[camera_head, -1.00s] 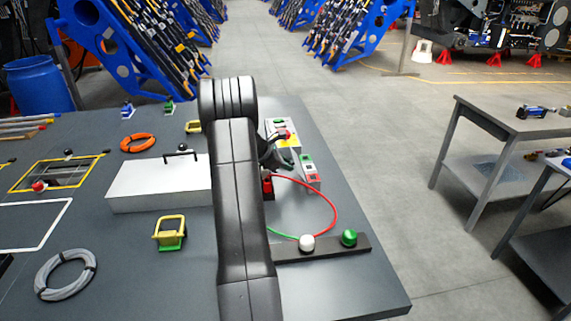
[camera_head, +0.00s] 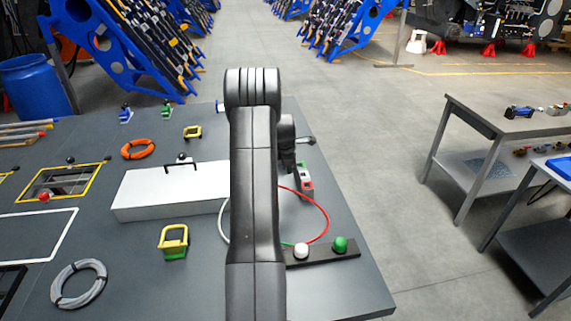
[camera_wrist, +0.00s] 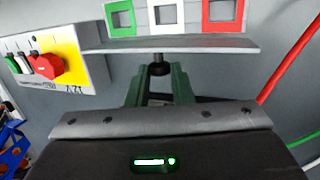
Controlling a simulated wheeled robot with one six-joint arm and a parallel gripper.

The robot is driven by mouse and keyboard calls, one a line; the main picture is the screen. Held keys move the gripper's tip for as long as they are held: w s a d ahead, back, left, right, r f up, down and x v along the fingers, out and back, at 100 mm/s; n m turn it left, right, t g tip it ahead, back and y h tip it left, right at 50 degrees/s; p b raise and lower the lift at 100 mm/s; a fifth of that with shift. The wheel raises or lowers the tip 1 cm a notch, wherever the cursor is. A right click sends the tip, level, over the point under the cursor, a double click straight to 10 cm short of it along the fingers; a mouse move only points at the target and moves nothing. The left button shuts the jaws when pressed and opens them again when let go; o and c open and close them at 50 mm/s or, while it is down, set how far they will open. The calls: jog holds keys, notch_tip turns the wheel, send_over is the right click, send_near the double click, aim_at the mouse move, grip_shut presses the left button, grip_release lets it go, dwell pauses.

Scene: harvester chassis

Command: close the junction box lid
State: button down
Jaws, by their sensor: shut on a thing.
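My gripper (camera_wrist: 158,76) shows in the wrist view, its two green fingers closed around a small black knob (camera_wrist: 158,68). The knob sits at a grey ledge (camera_wrist: 190,44), which looks like part of the junction box lid. Above the ledge are green, white and red square frames. In the head view a box with white and red parts (camera_head: 306,181) stands right of my arm. My arm hides much of this area, so I cannot tell the lid's angle.
A red switch (camera_wrist: 46,68) on a yellow panel is at left in the wrist view. A white box with a handle (camera_head: 170,194) lies left of my arm. A dark bar with white and green knobs (camera_head: 322,252) is in front.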

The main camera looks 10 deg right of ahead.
jog(key=d+y+b, duration=0.2)
jog(key=y, duration=0.1)
jog(key=d+m+y+b, duration=0.1)
jog(key=d+y+b, duration=0.1)
jog(key=y+b, duration=0.1)
jog(key=shift+d+r+b, duration=0.1)
jog(key=shift+r+b, duration=0.05)
jog(key=shift+b, duration=0.15)
jog(key=d+y+b, duration=0.1)
jog(key=y+b, duration=0.1)
jog(key=d+f+y+b, duration=0.1)
jog(key=y+b, duration=0.1)
jog(key=shift+d+m+y+b, duration=0.25)
jog(key=shift+m+y+b, duration=0.15)
jog(key=d+y+b, duration=0.1)
jog(key=y+b, duration=0.1)
jog(key=d+f+t+y+b, duration=0.1)
jog(key=y+b, duration=0.1)
jog(key=shift+f+m, duration=0.2)
jog(key=shift+m, duration=0.2)
jog(key=shift+d+f+m+y+b, duration=0.3)
jog(key=shift+f+y+b, duration=0.15)
jog(key=shift+y+b, duration=0.7)
jog(key=c, duration=1.3)
grip_release()
jog(key=shift+o, duration=0.2)
